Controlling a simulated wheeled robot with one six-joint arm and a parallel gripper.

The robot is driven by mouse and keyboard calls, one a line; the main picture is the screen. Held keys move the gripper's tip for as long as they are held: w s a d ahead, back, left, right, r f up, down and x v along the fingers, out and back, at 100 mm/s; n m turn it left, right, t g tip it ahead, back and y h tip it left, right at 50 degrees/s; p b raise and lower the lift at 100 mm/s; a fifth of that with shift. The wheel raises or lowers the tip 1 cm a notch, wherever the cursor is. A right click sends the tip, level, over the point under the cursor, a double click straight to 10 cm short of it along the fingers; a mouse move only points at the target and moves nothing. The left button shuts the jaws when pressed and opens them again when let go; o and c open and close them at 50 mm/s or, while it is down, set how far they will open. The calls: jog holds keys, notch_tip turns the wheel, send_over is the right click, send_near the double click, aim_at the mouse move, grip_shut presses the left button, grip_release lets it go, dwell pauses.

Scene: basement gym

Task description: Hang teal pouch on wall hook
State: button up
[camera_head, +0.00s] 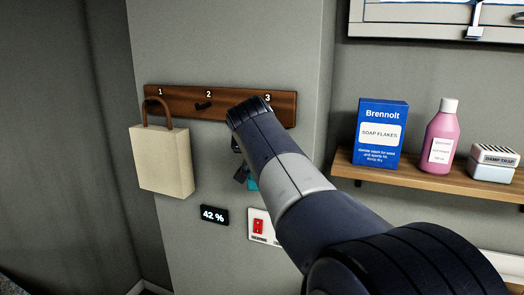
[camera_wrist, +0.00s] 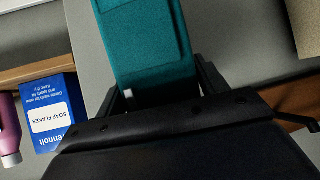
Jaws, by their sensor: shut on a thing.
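The teal pouch (camera_wrist: 145,45) is held between the two fingers of my gripper (camera_wrist: 158,78) in the wrist view. In the head view only a small teal patch of it (camera_head: 252,184) shows beside my arm, which hides the rest. My gripper (camera_head: 240,170) is in front of the wall, just below the brown hook board (camera_head: 180,104). The board is numbered 1, 2 and 3. The dark hook under number 2 (camera_head: 203,106) is bare. The place under number 3 is mostly hidden by my arm. I cannot see the pouch touching any hook.
A beige bag (camera_head: 163,162) hangs by its brown handle under number 1. A 42 % display (camera_head: 214,215) and a red-switch panel (camera_head: 258,226) are on the wall below. A shelf (camera_head: 425,180) at right holds a blue soap box (camera_head: 377,133), pink bottle (camera_head: 440,138) and white box (camera_head: 493,163).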

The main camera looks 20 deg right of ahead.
jog(key=o, duration=1.2)
jog(key=b+v, duration=0.2)
jog(key=v, duration=0.9)
jog(key=shift+f, duration=0.1)
jog(key=shift+d+f, duration=0.1)
jog(key=p+x, duration=0.2)
jog(key=x, duration=0.7)
jog(key=shift+w+a, duration=0.1)
jog(key=shift+a, duration=0.15)
